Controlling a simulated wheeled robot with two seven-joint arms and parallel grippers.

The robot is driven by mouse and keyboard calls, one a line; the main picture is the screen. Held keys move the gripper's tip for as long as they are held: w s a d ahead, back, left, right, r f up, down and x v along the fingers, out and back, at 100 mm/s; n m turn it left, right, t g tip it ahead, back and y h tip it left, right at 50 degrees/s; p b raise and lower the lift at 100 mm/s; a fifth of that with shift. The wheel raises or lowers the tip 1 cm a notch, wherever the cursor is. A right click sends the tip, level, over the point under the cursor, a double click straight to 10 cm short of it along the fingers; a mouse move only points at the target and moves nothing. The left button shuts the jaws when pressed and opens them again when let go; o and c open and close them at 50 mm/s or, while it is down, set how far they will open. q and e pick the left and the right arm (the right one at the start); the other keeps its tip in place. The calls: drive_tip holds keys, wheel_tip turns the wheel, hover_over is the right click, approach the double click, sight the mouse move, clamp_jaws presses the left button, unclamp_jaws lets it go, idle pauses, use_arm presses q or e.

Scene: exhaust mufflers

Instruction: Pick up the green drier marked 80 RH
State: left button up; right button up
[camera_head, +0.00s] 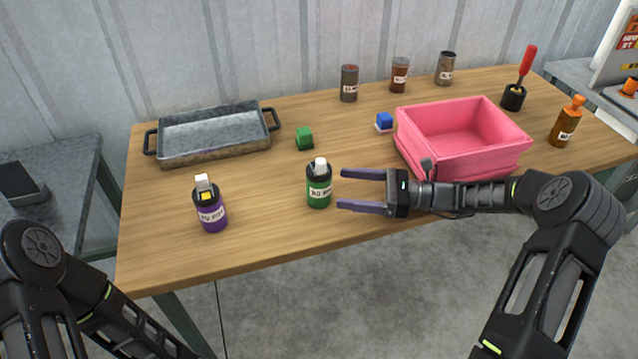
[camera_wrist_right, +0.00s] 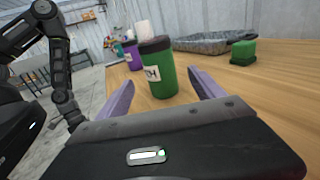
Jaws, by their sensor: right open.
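The green drier (camera_head: 319,188) is a green and black cylinder with a white top and a white label, standing upright near the table's front edge. Its label is only partly legible. My right gripper (camera_head: 340,190) is open, its purple fingers pointing at the drier from the right, a small gap away. In the right wrist view the drier (camera_wrist_right: 159,70) stands ahead, between and just beyond the open fingertips (camera_wrist_right: 158,88). My left arm shows at the lower left of the head view, but its gripper is out of view.
A purple bottle (camera_head: 210,205) stands left of the drier. A green block (camera_head: 304,139) lies behind it. A grey metal tray (camera_head: 212,151) is at the back left. A pink bin (camera_head: 470,163) stands behind my right gripper. Several cans stand at the back.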

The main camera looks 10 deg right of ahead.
sight(318, 185)
drive_tip(key=shift+f, duration=0.25)
drive_tip(key=shift+a, duration=0.1)
drive_tip(key=p+x, duration=0.1)
drive_tip(key=x, duration=0.6)
drive_tip(key=shift+a, duration=0.15)
idle(0.4)
drive_tip(key=c, duration=1.6)
drive_tip(key=shift+o, duration=0.2)
drive_tip(key=shift+r, duration=0.25)
wheel_tip(318, 185, up, 18)
